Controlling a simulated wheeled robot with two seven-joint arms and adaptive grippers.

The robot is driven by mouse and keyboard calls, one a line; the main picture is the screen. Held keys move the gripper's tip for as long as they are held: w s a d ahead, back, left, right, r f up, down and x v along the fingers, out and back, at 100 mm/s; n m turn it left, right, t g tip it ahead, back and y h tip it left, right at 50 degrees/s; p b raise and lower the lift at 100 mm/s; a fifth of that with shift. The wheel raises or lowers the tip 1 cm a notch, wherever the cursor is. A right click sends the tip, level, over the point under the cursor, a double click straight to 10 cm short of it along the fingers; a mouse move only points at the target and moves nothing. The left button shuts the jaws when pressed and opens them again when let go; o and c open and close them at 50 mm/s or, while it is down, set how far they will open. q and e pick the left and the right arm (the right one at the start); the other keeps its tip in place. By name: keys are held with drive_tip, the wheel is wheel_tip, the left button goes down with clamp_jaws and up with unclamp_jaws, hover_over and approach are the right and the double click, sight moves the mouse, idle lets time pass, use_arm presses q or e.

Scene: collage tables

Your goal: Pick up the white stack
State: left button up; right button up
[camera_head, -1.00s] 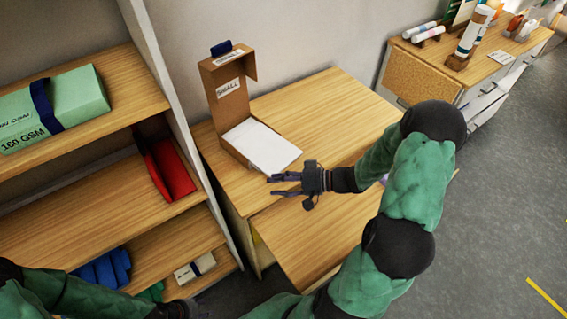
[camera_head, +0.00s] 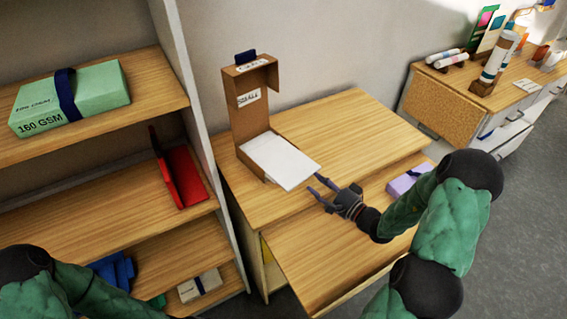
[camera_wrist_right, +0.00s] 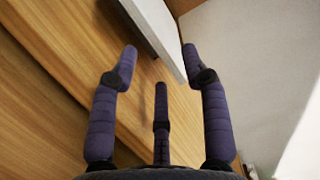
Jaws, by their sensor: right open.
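The white stack (camera_head: 292,166) lies flat in an open brown cardboard box (camera_head: 248,104) on the wooden table, with its front end sticking out past the box. My right gripper (camera_head: 318,184) is open, just off the stack's near right corner, its fingers pointing toward it. In the right wrist view, the white stack (camera_wrist_right: 156,30) appears as a slanting slab ahead of and between the open fingertips (camera_wrist_right: 160,55). No grip on it shows. My left arm shows at the lower left, but its gripper is out of view.
A lower wooden surface (camera_head: 320,250) extends in front of the table (camera_head: 325,115); a purple pack (camera_head: 405,182) lies at its right. Shelves at left hold a green pack (camera_head: 98,86), a red holder (camera_head: 186,178) and a cream pack (camera_head: 200,286). The tabletop behind the stack is clear.

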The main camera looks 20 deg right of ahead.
sight(306, 175)
drive_tip(key=x, duration=0.2)
drive_tip(key=a+b+x, duration=0.1)
drive_tip(key=x, duration=0.1)
drive_tip(key=shift+f, duration=0.15)
drive_tip(key=shift+w, duration=0.45)
clamp_jaws()
